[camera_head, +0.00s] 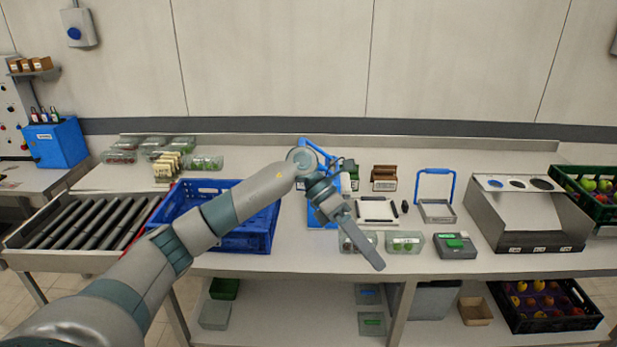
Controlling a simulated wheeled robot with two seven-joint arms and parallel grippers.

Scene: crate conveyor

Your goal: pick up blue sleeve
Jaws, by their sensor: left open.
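My left gripper (362,238) hangs over the middle of the table in the head view, its long grey finger pointing down and to the right. It is open, and I see nothing between its fingers. A blue item (322,214), possibly the blue sleeve, shows partly behind my left wrist; most of it is hidden and I cannot make out its shape. Blue bars (316,147) rise behind the wrist too; I cannot tell whether they belong to it. My right gripper is not in view.
A blue crate (262,240) stands left of the wrist, partly behind my arm, beside a roller conveyor (85,226). Clear punnets (405,242) and a grey device (455,246) lie near the front edge. A blue-handled frame (436,172) and a sloped metal stand (528,240) are right.

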